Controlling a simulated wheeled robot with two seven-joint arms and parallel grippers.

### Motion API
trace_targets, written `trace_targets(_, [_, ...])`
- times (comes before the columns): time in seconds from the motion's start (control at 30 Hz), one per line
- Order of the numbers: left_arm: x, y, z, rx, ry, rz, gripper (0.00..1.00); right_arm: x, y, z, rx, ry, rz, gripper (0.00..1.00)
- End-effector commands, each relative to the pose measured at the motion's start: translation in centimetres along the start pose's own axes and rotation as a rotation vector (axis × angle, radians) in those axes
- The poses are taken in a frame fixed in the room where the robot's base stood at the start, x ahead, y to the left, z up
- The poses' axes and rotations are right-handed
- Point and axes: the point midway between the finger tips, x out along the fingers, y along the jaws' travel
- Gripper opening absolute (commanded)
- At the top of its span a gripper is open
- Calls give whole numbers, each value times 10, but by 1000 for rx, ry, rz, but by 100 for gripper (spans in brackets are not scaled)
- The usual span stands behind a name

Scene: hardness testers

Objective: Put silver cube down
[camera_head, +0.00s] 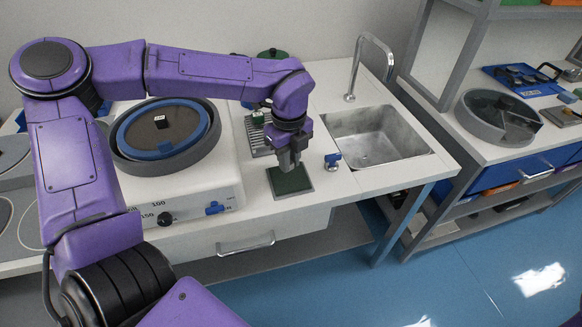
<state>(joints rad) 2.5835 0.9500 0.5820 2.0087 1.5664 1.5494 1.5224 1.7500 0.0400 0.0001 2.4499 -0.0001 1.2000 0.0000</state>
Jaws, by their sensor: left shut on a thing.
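The cube is mostly hidden between the fingers and too small to make out. I cannot tell whether it touches the pad. My right gripper is not in view.
A round machine with a blue ring (190,147) and a small dark-and-white block (160,122) stands left of the pad. A blue tap-like fitting (332,160) and a metal sink (372,138) lie to the right. A slotted rack (258,140) stands behind.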

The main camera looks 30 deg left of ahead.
Motion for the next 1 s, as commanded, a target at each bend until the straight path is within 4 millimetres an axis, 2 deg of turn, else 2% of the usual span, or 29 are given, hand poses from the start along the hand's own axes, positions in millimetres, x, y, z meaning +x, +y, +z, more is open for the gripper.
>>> trace_targets(0.1, [22,-3,0,1,1,5,0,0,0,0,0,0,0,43])
trace_targets(0.2, [33,-3,0,2,1,2,0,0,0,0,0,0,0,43])
trace_targets(0.6, [40,-3,0,2,0,0,0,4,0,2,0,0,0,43])
trace_targets(0.63, [38,-4,0,2,0,-1,30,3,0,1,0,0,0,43])
trace_targets(0.7, [38,-3,0,2,0,-1,45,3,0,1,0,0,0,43])
trace_targets(1.0, [34,-3,0,2,-1,-1,45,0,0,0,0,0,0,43])
